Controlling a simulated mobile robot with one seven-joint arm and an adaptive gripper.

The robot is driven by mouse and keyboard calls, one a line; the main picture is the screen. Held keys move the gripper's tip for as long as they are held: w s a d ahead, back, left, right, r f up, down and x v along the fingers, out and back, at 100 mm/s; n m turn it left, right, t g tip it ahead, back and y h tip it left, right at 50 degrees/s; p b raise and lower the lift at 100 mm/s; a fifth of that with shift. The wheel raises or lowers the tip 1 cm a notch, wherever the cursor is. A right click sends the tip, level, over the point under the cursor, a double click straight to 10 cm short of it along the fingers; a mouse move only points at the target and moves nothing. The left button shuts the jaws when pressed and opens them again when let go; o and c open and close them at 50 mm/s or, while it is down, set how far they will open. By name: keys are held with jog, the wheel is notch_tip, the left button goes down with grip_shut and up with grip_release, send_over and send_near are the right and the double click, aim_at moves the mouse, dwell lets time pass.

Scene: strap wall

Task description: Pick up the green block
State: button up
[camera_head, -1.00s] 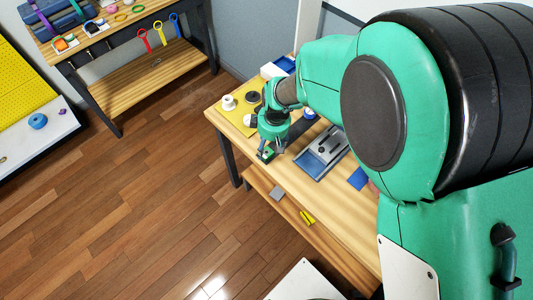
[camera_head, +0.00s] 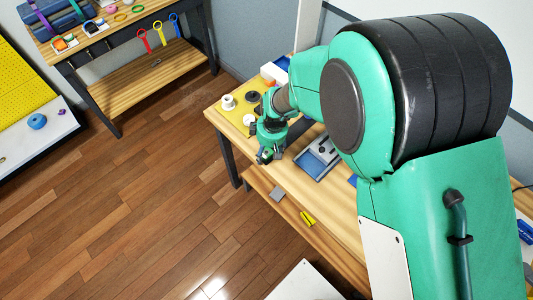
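My gripper (camera_head: 265,157) is small in the head view, at the near left edge of the wooden workbench (camera_head: 345,233). It points down, with dark fingers close to the bench top. A small patch of green shows at the fingers. It may be the green block, but it is too small and too covered to tell it from my green arm. I cannot see whether the fingers are open or closed on it.
A blue-and-grey tray (camera_head: 318,158) lies right of my gripper. A yellow mat (camera_head: 238,115) with a white roll (camera_head: 228,102) and dark round things lies behind. A grey piece (camera_head: 277,194) and a yellow piece (camera_head: 308,218) are on the lower shelf. My arm covers the bench's right side.

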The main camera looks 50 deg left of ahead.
aim_at(266, 152)
dwell(0.3)
jog(key=c, duration=1.5)
jog(key=shift+r, duration=0.1)
jog(key=shift+r, duration=0.45)
notch_tip(266, 152, up, 3)
jog(key=shift+s+d+f+p, duration=0.1)
jog(key=shift+d+f+p, duration=0.05)
jog(key=shift+p, duration=0.25)
jog(key=s+d, duration=0.2)
jog(key=d, duration=0.2)
jog(key=s+d, duration=0.3)
jog(key=d, duration=0.2)
jog(key=s+d+r+p, duration=0.1)
jog(key=s+d, duration=0.2)
jog(key=d, duration=0.1)
jog(key=shift+d+r, duration=0.1)
jog(key=shift+d, duration=0.15)
